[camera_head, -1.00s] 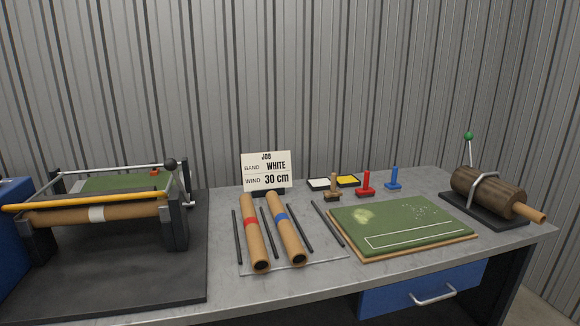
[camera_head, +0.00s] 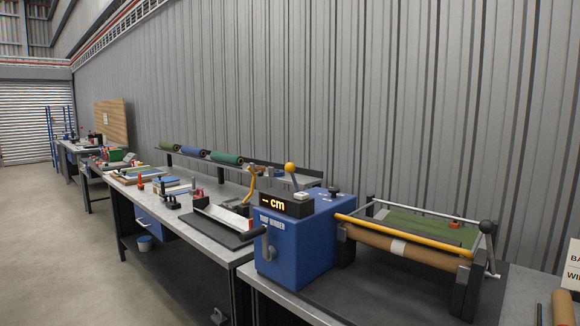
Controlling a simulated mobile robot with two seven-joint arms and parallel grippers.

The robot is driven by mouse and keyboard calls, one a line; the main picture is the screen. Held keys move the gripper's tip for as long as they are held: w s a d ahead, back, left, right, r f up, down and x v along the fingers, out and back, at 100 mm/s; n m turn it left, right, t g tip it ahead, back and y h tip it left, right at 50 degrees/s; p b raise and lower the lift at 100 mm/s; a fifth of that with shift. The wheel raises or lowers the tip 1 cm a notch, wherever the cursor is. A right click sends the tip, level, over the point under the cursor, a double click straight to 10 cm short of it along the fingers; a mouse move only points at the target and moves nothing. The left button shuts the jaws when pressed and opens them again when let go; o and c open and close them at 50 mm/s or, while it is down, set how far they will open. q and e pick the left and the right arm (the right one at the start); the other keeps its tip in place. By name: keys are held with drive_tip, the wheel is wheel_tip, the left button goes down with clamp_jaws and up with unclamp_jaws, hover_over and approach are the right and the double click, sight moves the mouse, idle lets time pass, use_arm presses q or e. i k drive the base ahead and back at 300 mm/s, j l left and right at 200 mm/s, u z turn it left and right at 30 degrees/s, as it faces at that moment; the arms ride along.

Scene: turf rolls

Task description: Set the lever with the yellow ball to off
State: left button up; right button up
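The lever with the yellow ball (camera_head: 290,168) stands on top of the blue turf winder box (camera_head: 295,245). Its thin rod rises from the top of the box and leans a little to the left in the picture. A small pale plate (camera_head: 302,196) lies at its foot; any marking on it is too small to read. Neither of my grippers is in view.
A black crank handle (camera_head: 268,243) sticks out of the box front. Benches run off to the left, with open floor (camera_head: 60,230) before them.

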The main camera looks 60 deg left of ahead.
sight(290, 168)
drive_tip(key=u, duration=1.7)
drive_tip(key=i+j+z, duration=0.1)
drive_tip(key=i+j, duration=0.45)
drive_tip(key=j, duration=0.2)
drive_tip(key=i+j+z, duration=0.15)
drive_tip(key=i+j, duration=0.15)
drive_tip(key=i+j+z, duration=0.1)
drive_tip(key=j, duration=0.4)
drive_tip(key=i+j, duration=0.35)
drive_tip(key=j+z, duration=0.05)
